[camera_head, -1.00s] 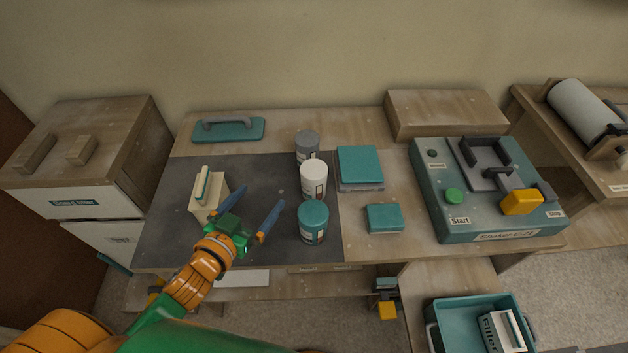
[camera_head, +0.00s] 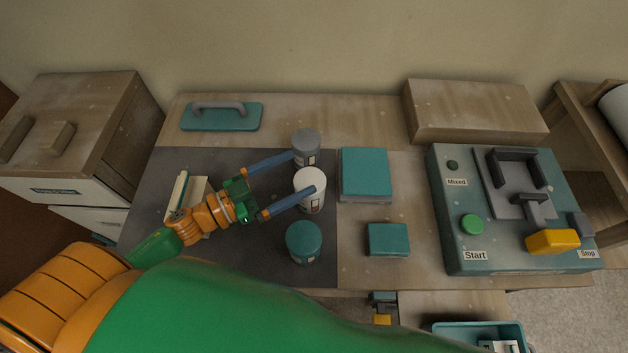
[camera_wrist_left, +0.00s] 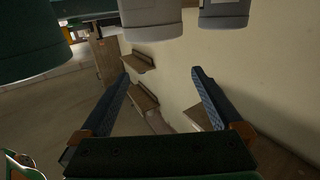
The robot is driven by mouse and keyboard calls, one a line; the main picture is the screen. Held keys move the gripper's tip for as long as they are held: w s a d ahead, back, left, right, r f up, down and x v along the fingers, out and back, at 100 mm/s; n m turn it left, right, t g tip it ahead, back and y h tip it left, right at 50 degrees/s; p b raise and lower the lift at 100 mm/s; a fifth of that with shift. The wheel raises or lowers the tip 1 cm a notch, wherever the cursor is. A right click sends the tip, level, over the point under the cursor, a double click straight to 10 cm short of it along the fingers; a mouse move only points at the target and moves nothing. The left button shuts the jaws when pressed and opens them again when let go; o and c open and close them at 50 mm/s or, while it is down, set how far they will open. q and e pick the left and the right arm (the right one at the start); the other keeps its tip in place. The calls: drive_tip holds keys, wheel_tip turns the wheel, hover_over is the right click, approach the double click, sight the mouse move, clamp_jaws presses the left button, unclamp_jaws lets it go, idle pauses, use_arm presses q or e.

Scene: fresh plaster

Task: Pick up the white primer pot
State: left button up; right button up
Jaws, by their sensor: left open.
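The white primer pot (camera_head: 310,199) stands on the dark mat, between a grey pot (camera_head: 306,143) behind it and a teal pot (camera_head: 304,243) in front. My left gripper (camera_head: 304,172) is open and empty, pointing right. In the head view its front finger crosses over the white pot's top and hides part of it; its rear finger ends at the grey pot. In the left wrist view, which looks upside down, the white pot (camera_wrist_left: 150,17) shows at the top edge, outside the space between the fingers (camera_wrist_left: 160,76). My right gripper is not in view.
A cream block-like item (camera_head: 176,192) is partly behind my left wrist. Teal boxes (camera_head: 366,172) lie right of the pots. A teal machine (camera_head: 455,258) with buttons stands farther right, and a teal float (camera_head: 222,118) lies at the back left.

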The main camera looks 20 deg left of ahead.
sight(322, 174)
use_arm(q)
drive_tip(key=f, duration=0.2)
drive_tip(key=s+f+b, duration=0.1)
drive_tip(key=f, duration=0.1)
drive_tip(key=shift+f, duration=0.35)
drive_tip(key=p+x, duration=0.1)
drive_tip(key=x, duration=0.7)
drive_tip(key=shift+a+r, duration=0.1)
drive_tip(key=shift+w, duration=0.1)
clamp_jaws()
